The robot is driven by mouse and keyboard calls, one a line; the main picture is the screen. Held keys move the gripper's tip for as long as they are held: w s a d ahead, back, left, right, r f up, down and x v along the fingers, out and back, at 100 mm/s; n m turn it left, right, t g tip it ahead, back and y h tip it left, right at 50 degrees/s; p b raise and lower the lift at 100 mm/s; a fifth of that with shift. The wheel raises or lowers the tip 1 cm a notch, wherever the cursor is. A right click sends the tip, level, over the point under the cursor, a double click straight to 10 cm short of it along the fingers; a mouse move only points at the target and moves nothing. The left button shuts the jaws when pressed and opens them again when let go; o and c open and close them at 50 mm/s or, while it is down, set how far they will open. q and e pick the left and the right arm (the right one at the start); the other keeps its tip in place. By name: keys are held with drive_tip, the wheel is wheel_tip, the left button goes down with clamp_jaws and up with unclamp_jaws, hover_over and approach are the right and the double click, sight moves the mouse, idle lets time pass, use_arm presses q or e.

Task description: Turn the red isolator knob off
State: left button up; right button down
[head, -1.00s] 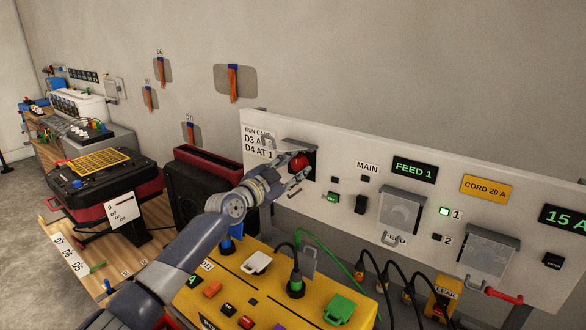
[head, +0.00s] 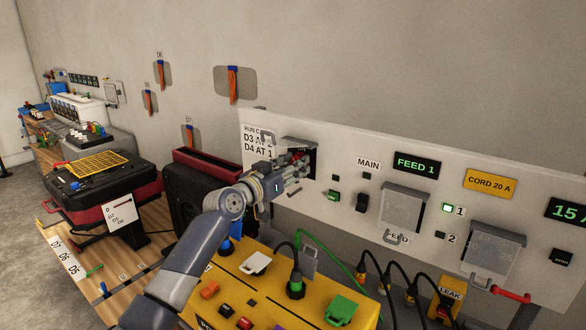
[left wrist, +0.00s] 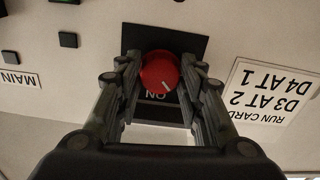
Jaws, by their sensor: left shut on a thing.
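The red isolator knob (left wrist: 158,68) sits on a black plate (left wrist: 191,40) on the wall panel. In the left wrist view, its white mark points down and right, towards the upside-down word ON just below it. My left gripper (head: 302,165) is at the knob, with one finger on each side, shut on it. In the head view the fingers hide most of the knob. My right gripper is not in view.
A grey lid (head: 297,143) juts out above the knob. The run card (head: 257,138) is to its left; a green button (head: 333,196) and black rocker switch (head: 361,202) are to its right. A yellow bench (head: 235,285) with plugs and cords stands below.

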use_arm(q)
drive_tip(key=n, duration=0.4)
drive_tip(key=shift+r+n+p, duration=0.1)
drive_tip(key=shift+n+p, duration=0.2)
drive_tip(key=shift+p, duration=0.1)
drive_tip(key=shift+n+p, duration=0.7)
drive_tip(key=shift+n, duration=1.6)
drive_tip(key=o, duration=1.1)
drive_tip(key=shift+c, duration=0.2)
drive_tip(key=shift+s, duration=0.1)
drive_tip(key=v, duration=1.2)
